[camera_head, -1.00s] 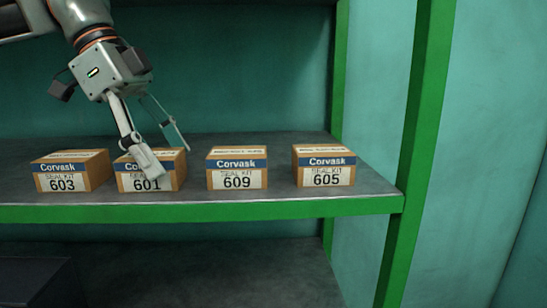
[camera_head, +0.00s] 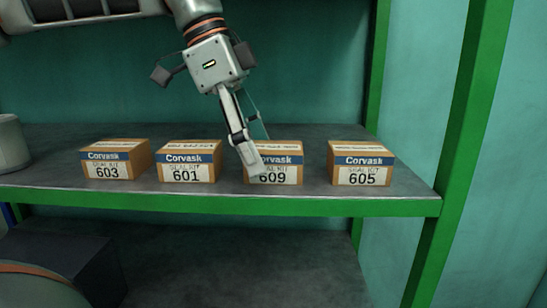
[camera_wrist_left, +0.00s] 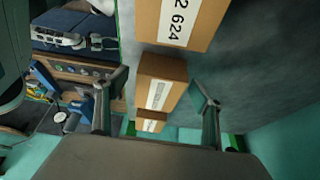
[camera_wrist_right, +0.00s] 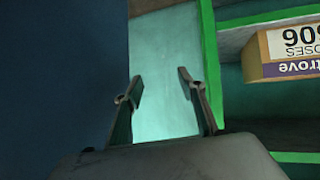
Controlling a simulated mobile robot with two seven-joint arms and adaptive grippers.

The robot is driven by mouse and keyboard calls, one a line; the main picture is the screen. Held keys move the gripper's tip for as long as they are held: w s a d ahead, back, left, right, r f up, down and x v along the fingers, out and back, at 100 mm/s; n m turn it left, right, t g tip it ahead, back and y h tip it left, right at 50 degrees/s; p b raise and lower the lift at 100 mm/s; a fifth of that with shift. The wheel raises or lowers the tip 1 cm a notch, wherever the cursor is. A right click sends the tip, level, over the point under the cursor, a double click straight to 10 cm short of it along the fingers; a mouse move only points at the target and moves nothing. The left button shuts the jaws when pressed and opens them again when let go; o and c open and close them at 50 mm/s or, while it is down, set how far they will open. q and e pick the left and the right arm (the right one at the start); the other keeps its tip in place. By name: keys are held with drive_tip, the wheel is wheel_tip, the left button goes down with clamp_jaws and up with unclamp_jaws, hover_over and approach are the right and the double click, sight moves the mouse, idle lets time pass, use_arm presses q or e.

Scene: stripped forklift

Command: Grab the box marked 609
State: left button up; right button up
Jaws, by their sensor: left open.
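The box marked 609 (camera_head: 288,172) is a brown carton with a blue Corvask band, standing on the green-edged shelf, third from the left. My left gripper (camera_head: 258,150) is open and empty, pointing down at it. Its near finger covers the left part of the box's front and label. I cannot tell whether it touches. In the left wrist view, a brown box (camera_wrist_left: 162,85) shows between the open fingers (camera_wrist_left: 155,110); I cannot read its number. My right gripper (camera_wrist_right: 158,90) is open and empty in its wrist view, away from this row.
Boxes 603 (camera_head: 113,160) and 601 (camera_head: 187,163) stand left of 609, box 605 (camera_head: 360,165) right of it, with gaps between. A green post (camera_head: 462,130) stands at the shelf's right end. Another box (camera_wrist_right: 290,45) shows in the right wrist view.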

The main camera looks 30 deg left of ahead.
sight(272, 146)
use_arm(q)
drive_tip(key=shift+w+d, duration=0.35)
drive_tip(key=shift+d, duration=0.25)
drive_tip(key=shift+w+d, duration=0.35)
drive_tip(key=shift+d, duration=0.2)
drive_tip(key=shift+f+p, duration=0.4)
drive_tip(key=shift+f, duration=0.15)
use_arm(e)
drive_tip(key=shift+s+d+f+h, duration=0.2)
drive_tip(key=shift+d+f+h, duration=0.1)
drive_tip(key=shift+d, duration=0.35)
use_arm(q)
drive_tip(key=c, duration=1.4)
use_arm(e)
drive_tip(key=shift+a+r, duration=0.1)
use_arm(q)
drive_tip(key=shift+r, duration=0.1)
